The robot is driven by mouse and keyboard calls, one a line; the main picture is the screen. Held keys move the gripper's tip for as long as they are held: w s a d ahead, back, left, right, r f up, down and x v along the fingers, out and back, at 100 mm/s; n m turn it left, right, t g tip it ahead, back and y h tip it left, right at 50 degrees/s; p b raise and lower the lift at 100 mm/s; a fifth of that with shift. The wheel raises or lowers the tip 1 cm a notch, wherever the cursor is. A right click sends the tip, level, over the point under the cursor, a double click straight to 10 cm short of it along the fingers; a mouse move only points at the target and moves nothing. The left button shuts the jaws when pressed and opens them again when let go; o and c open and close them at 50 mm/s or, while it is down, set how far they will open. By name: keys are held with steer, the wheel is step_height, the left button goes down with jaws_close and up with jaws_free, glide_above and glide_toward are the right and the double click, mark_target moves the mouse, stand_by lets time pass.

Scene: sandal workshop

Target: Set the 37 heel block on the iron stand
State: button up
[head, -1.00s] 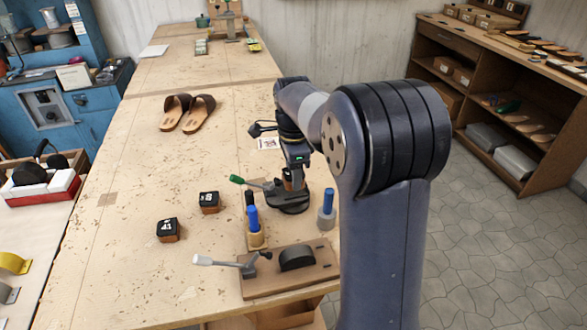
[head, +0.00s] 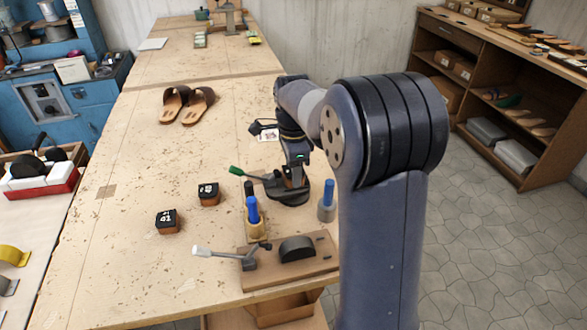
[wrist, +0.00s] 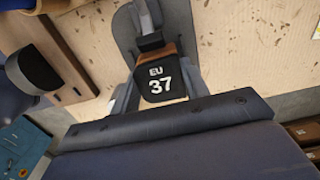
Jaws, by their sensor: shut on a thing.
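The 37 heel block (wrist: 160,82), with a black top marked "EU 37" and a brown side, is held between the fingers of my gripper (wrist: 158,88) in the wrist view. The iron stand (head: 288,197), dark grey with a round base and a green-handled lever, stands on the bench. In the head view my gripper (head: 296,178) is directly over it. In the wrist view, part of the dark stand (wrist: 180,25) shows just beyond the block. The block is mostly hidden by my arm in the head view. I cannot tell whether it touches the stand.
Two other heel blocks, one marked 41 (head: 168,221) and one beside it (head: 209,194), lie to the left. Blue-topped bottles (head: 253,215) (head: 327,205) flank the stand's front. A wooden fixture (head: 290,260) lies nearer. Sandals (head: 187,105) lie farther back.

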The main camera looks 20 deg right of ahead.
steer(key=o, duration=1.1)
steer(key=shift+c, duration=0.2)
steer(key=shift+o, duration=0.5)
steer(key=shift+f, duration=0.1)
steer(key=o, duration=0.3)
step_height(320, 180, up, 7)
steer(key=p, duration=0.6)
steer(key=shift+f, duration=0.15)
